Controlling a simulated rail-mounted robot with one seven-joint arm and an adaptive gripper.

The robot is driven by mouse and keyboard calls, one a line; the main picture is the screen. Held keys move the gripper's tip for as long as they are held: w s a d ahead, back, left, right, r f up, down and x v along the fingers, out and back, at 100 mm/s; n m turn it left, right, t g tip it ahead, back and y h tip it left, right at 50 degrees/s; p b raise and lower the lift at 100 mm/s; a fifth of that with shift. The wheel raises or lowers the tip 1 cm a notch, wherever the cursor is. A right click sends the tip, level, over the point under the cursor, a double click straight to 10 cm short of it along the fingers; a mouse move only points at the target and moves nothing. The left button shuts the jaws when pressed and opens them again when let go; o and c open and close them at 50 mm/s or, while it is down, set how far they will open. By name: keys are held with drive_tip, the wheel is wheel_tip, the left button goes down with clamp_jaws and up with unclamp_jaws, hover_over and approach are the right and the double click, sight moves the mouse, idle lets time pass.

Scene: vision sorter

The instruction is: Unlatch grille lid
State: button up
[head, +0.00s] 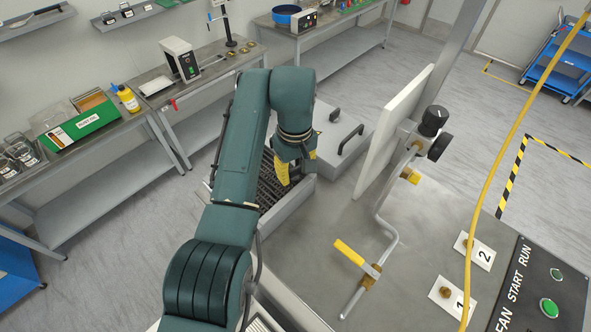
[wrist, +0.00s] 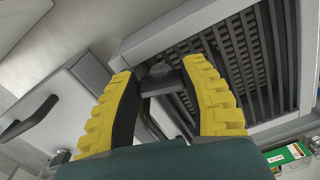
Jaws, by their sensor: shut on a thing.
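The grille lid is a dark slatted grating in a light grey frame (wrist: 213,16); it also shows in the head view, its frame (head: 291,203) beside the steel bench and partly hidden behind my arm. My gripper (wrist: 160,71) is at the lid's edge, its yellow ribbed fingers on either side of a small dark latch piece (wrist: 160,87) with a grey bar. It is shut on this piece, though the exact contact is partly hidden by the fingers. In the head view my gripper (head: 289,172) reaches down over the grille's right side, and the latch cannot be made out there.
A grey box lid with dark handles (head: 335,133) stands just beyond the grille. To the right, the steel bench (head: 325,235) carries a bent pipe with a yellow-handled valve (head: 350,252) and an upright pale panel (head: 390,133). A yellow cable (head: 505,150) hangs at the right.

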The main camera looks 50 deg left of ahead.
drive_tip(key=m, duration=0.7)
drive_tip(key=shift+s+a+f, duration=0.1)
drive_tip(key=shift+s+f, duration=0.05)
drive_tip(key=m, duration=0.4)
drive_tip(key=shift+a+m, duration=0.15)
drive_tip(key=shift+m, duration=1.95)
drive_tip(key=o, duration=1.2)
